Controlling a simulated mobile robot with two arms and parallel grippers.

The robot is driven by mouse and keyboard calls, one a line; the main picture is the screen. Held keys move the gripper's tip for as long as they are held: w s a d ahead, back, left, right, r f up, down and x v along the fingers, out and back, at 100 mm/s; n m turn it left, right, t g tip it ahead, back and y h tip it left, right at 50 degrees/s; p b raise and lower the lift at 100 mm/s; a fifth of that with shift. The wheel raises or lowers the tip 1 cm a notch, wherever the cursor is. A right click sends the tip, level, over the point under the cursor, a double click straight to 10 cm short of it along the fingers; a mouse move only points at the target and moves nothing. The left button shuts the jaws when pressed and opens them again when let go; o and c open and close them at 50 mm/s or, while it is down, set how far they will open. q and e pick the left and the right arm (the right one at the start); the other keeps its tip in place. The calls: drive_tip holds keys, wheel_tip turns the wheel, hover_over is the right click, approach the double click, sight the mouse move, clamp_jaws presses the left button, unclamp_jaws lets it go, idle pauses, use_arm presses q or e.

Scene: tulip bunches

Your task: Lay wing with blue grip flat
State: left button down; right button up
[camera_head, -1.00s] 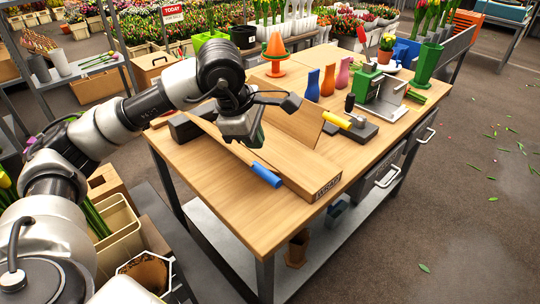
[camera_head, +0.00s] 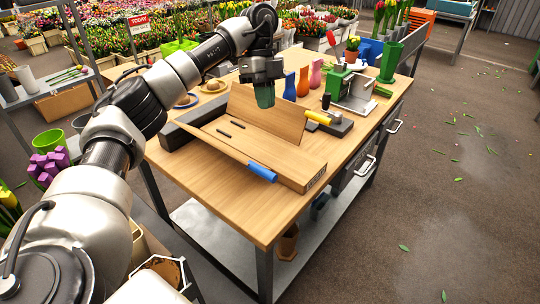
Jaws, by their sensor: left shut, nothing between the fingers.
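A wooden folding fixture stands on the workbench. Its wing with the blue grip (camera_head: 262,172) is on the near left side, seen nearly edge-on, so I cannot tell its exact tilt. The other wing (camera_head: 266,117) stands raised at the back, with a yellow grip (camera_head: 318,117) at its right end. My left gripper (camera_head: 265,97) points down, shut and empty, at the upper edge of the raised wing and well apart from the blue grip. I cannot tell whether it touches that wing. My right gripper is out of view.
The workbench (camera_head: 215,195) is clear in front of the fixture. Blue, orange and pink vases (camera_head: 304,80) stand behind it. A green and metal device (camera_head: 352,90) is at the right. A dark block (camera_head: 180,130) lies left of the fixture.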

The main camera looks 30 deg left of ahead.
use_arm(q)
drive_tip(key=s+a+x, duration=0.1)
drive_tip(key=x, duration=1.2)
drive_tip(key=shift+s+f+n, duration=0.25)
drive_tip(key=shift+s+n, duration=0.05)
drive_tip(key=shift+f+b, duration=0.1)
drive_tip(key=shift+b, duration=0.2)
